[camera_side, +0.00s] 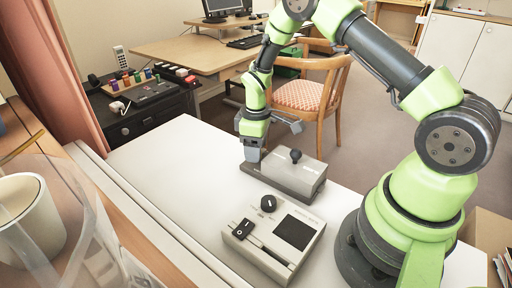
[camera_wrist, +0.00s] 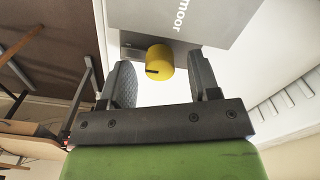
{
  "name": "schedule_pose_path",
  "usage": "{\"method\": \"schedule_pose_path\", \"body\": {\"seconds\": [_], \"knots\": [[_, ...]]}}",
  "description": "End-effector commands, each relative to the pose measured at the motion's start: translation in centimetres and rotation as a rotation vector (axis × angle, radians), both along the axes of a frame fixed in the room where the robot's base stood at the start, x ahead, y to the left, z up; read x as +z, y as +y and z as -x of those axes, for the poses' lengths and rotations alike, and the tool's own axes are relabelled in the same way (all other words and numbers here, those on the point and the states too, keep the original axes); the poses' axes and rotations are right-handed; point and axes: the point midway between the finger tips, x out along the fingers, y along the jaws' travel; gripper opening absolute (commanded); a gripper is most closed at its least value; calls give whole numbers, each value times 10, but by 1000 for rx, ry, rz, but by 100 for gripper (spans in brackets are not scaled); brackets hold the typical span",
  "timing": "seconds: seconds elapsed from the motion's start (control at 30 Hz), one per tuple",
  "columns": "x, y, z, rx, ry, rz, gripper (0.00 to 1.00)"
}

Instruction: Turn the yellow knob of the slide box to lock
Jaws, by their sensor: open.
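The slide box (camera_side: 288,180) is a grey box with a black ball-topped lever (camera_side: 295,155) on top, standing on the white table. In the wrist view its grey face (camera_wrist: 205,20) shows the letters "moor". The yellow knob (camera_wrist: 160,57) sticks out from the box, with a short dark mark low on its left. In the side view the knob is hidden. My gripper (camera_wrist: 161,74) is open, with one finger on each side of the knob and visible gaps to it. In the side view my gripper (camera_side: 252,158) points down at the box's left end.
A second device (camera_side: 274,238) with black knobs and a dark panel stands in front of the box on the white table (camera_side: 170,160). The table is clear to the left. A wooden chair (camera_side: 310,95) and a black cabinet with small coloured items (camera_side: 135,105) are behind.

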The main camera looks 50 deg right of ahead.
Motion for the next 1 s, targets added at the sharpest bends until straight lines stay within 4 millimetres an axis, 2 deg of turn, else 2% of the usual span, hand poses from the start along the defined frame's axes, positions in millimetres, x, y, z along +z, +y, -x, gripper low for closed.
{"method": "schedule_pose_path", "body": {"seconds": [0.33,0.5,0.57,1.0], "knots": [[-5,0,0,0,-1,0,56],[-5,0,0,0,-1,0,17],[-5,0,0,0,-1,0,6],[-4,0,0,-88,0,0,6]]}}
